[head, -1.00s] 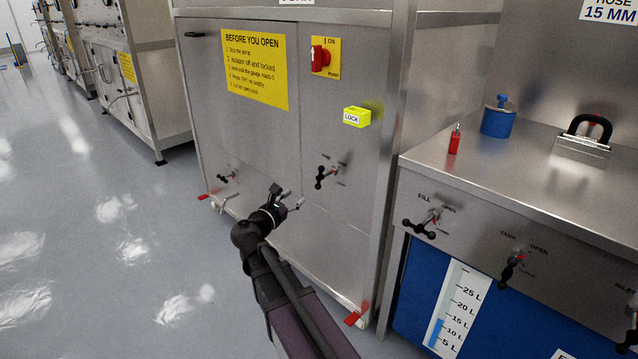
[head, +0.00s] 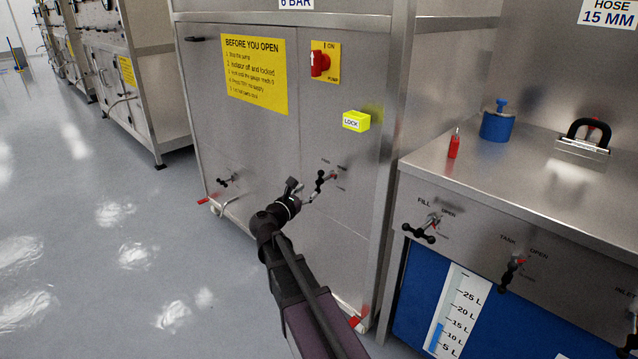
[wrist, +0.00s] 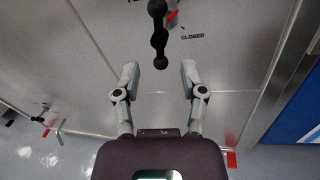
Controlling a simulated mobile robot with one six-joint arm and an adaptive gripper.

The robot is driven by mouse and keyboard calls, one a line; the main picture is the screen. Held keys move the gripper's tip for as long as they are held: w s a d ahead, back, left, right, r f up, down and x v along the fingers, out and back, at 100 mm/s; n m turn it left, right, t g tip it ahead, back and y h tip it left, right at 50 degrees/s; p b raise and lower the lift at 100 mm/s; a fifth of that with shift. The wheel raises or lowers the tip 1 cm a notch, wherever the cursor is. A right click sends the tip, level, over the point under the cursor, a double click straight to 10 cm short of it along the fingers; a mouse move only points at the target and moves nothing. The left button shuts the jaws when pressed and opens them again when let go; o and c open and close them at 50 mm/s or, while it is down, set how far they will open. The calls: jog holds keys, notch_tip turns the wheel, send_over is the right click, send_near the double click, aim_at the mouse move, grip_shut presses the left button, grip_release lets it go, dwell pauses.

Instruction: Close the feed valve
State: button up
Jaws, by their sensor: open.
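A black bar-shaped valve handle with rounded knobs (head: 320,181) is on the steel cabinet's front, at the right door. Its label is too small to read in the head view, so I cannot confirm that it is the feed valve. In the wrist view the handle (wrist: 158,28) stands nearly upright at the top centre, beside a red pointer and the word CLOSED (wrist: 193,37). My gripper (head: 301,193) is open and empty, just left of and below the handle. In the wrist view its fingertips (wrist: 159,69) are either side of the handle's lower knob; contact is not visible.
A second black valve handle (head: 226,182) is to the left on the cabinet. A yellow LOCK box (head: 356,121) and a red pump switch (head: 320,63) are above. The fill valve (head: 420,232) is on the bench at right. Open floor (head: 110,250) lies left.

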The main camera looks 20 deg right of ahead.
aim_at(318, 182)
jog(key=x, duration=0.7)
jog(key=shift+w+d, duration=0.1)
jog(key=shift+d, duration=0.05)
grip_shut()
